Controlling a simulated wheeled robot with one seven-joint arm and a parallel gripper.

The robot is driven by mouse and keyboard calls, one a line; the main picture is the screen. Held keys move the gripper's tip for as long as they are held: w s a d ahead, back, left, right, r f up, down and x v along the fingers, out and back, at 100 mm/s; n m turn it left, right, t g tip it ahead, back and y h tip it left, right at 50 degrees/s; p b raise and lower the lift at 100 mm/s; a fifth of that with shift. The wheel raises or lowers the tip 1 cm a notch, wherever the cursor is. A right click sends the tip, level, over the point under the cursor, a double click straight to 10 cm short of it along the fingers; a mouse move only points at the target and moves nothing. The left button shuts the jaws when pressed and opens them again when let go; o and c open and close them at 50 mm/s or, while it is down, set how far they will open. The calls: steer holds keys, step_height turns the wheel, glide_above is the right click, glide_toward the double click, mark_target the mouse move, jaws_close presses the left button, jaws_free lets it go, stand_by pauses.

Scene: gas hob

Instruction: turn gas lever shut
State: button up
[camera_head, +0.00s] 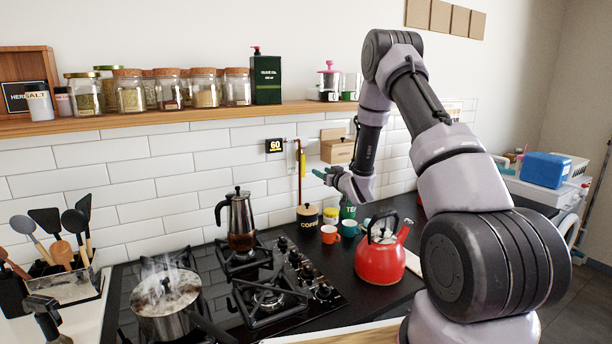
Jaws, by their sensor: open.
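The gas lever (303,162) is a yellow handle on a thin copper pipe (298,185) that runs down the white tiled wall behind the hob. The lever looks upright, roughly in line with the pipe. My gripper (325,174) is open, with teal fingertips, just right of the lever and slightly below its middle in the picture. It points left towards the lever. Whether a fingertip touches the lever cannot be told from this view.
A "60" display (275,146) is on the wall left of the pipe. A coffee jar (307,218) and a green tea tin (348,210) stand below my gripper. A red kettle (381,258), a moka pot (239,218) and a steaming pot (166,300) stand nearby. A shelf (180,115) runs above.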

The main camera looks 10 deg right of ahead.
mark_target(304, 172)
steer(key=shift+n+y, duration=0.5)
steer(key=shift+y, duration=0.2)
steer(key=w+a+f, duration=0.1)
steer(key=w, duration=0.2)
steer(key=w+a+f, duration=0.1)
steer(key=w+a, duration=0.1)
steer(key=w, duration=0.1)
steer(key=w+a+f, duration=0.1)
steer(key=w, duration=0.2)
steer(key=shift+w+a+f, duration=0.25)
steer(key=shift+w, duration=0.15)
jaws_close()
stand_by(0.6)
